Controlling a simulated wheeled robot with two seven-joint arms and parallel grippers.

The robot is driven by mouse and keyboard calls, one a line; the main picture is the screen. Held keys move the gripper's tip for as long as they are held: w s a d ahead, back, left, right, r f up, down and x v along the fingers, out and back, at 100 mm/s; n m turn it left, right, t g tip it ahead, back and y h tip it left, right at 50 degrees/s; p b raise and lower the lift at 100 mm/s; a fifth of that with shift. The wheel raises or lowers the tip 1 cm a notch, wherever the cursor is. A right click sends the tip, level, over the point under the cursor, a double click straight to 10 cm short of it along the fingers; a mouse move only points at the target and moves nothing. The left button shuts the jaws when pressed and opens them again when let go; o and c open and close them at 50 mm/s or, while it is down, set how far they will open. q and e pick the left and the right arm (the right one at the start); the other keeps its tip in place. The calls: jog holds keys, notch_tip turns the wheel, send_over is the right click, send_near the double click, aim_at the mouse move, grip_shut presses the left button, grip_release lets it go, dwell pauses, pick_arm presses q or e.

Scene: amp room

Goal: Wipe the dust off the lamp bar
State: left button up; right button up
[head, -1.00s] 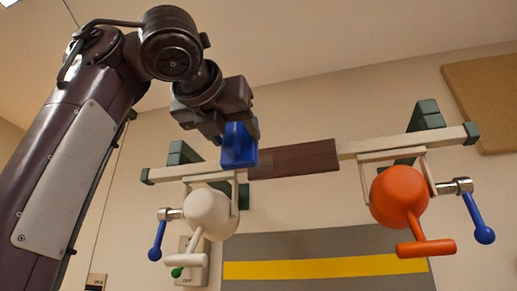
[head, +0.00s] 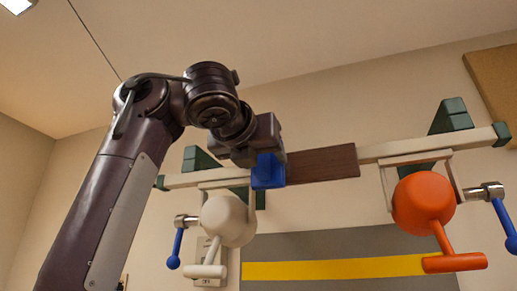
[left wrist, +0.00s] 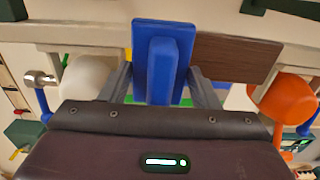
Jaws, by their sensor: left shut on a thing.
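The lamp bar (head: 378,152) is a long cream beam with green end caps, high in front of the wall. A dark brown patch, the dust (head: 322,163), covers part of its middle and also shows in the left wrist view (left wrist: 235,56). My left gripper (head: 262,153) is shut on a blue wiping block (head: 268,174). In the left wrist view the block (left wrist: 162,60) is a flat plate with a raised grip between my fingers. The block is at the bar, at the patch's left end; whether it touches is unclear. My right gripper is out of view.
A white lamp (head: 228,221) hangs under the bar's left part and an orange lamp (head: 422,200) under its right part. Both have side levers with blue handles. Green brackets (head: 450,116) stand behind the bar. A grey panel with a yellow stripe (head: 340,268) is below.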

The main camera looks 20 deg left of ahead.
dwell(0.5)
pick_arm(q)
jog(key=shift+w, duration=1)
jog(key=shift+d, duration=0.1)
jog(key=shift+s+d, duration=0.15)
jog(key=shift+d, duration=1.9)
jog(key=shift+w+a, duration=0.2)
jog(key=shift+a, duration=1.95)
